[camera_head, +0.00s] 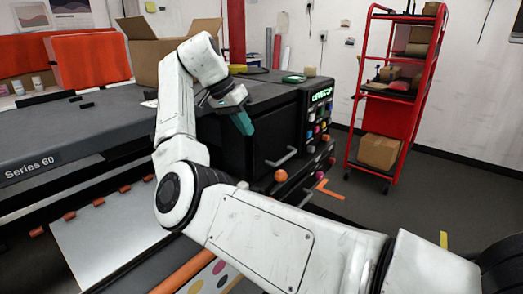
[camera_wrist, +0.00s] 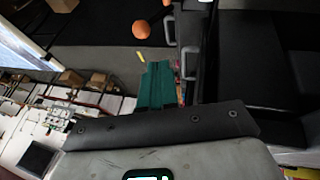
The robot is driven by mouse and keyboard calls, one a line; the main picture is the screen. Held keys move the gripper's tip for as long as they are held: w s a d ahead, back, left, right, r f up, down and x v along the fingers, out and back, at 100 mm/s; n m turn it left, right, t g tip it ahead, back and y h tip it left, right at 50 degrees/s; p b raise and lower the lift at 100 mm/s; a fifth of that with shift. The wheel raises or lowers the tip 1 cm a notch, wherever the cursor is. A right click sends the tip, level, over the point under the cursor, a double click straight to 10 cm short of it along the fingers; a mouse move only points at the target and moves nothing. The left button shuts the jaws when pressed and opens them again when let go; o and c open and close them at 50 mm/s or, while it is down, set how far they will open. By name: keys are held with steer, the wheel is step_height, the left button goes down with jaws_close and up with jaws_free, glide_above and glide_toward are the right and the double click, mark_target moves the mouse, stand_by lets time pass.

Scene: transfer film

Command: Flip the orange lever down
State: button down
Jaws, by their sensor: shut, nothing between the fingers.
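An orange ball knob (camera_head: 281,175) shows at the front lower edge of the black printing machine (camera_head: 240,150); it looks like the end of the orange lever. Its shaft is not clear, and I cannot tell its angle. The knob also shows in the wrist view (camera_wrist: 141,29), beyond my fingertips and a little left. My gripper (camera_head: 243,124) has teal fingers and is shut and empty. It hangs by the machine's black front, above and left of the knob, apart from it. In the wrist view the fingers (camera_wrist: 158,66) point up the picture.
Grey bar handles (camera_head: 281,158) stick out from the machine's front. A control panel (camera_head: 320,110) with coloured buttons is to the right. A red shelf cart (camera_head: 395,110) stands farther right. A cardboard box (camera_head: 150,55) sits on top of the machine. Open floor lies between machine and cart.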

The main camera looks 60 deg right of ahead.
glide_toward(273, 183)
steer(key=d+r, duration=0.1)
steer(key=d, duration=0.1)
steer(key=shift+s+d+f, duration=0.2)
steer(key=shift+s+f, duration=1.15)
